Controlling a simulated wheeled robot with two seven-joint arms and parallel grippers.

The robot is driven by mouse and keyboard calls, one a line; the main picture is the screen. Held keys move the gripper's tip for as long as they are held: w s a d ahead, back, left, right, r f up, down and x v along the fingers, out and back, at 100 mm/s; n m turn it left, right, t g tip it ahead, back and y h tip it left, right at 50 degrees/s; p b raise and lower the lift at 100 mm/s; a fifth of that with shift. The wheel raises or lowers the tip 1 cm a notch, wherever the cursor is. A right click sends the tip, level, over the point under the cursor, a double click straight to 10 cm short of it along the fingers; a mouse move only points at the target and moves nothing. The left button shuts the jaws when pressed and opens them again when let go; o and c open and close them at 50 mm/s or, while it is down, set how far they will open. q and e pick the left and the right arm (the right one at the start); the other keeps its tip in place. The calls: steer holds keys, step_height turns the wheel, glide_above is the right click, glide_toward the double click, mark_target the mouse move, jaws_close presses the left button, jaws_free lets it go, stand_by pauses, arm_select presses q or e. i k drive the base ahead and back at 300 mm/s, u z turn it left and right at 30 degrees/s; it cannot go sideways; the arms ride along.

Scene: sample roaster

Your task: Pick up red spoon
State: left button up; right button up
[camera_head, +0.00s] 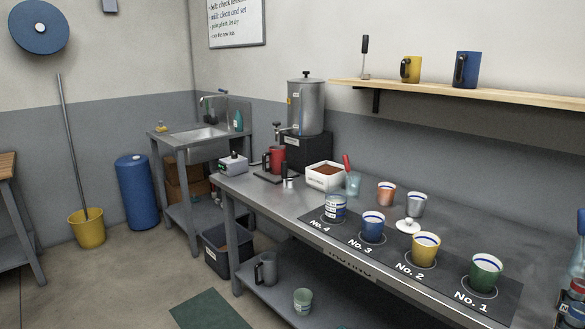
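The red spoon (347,163) stands tilted on the steel table (275,205), its red handle pointing up. Its lower end appears to be in a clear bluish glass (353,185), just right of a white box (322,184) of brown grounds. The spoon's bowl cannot be made out. Neither of my grippers shows in the head view.
A black mat carries several cups, including a blue cup (373,228), a yellow cup (425,249) and a green cup (486,272). An orange cup (386,194) and a grey cup (416,205) stand behind them. A red mug (276,160) stands left. A bottle (577,287) is at the right edge.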

mark_target(346, 159)
steer(key=u, duration=0.55)
steer(key=i, duration=0.85)
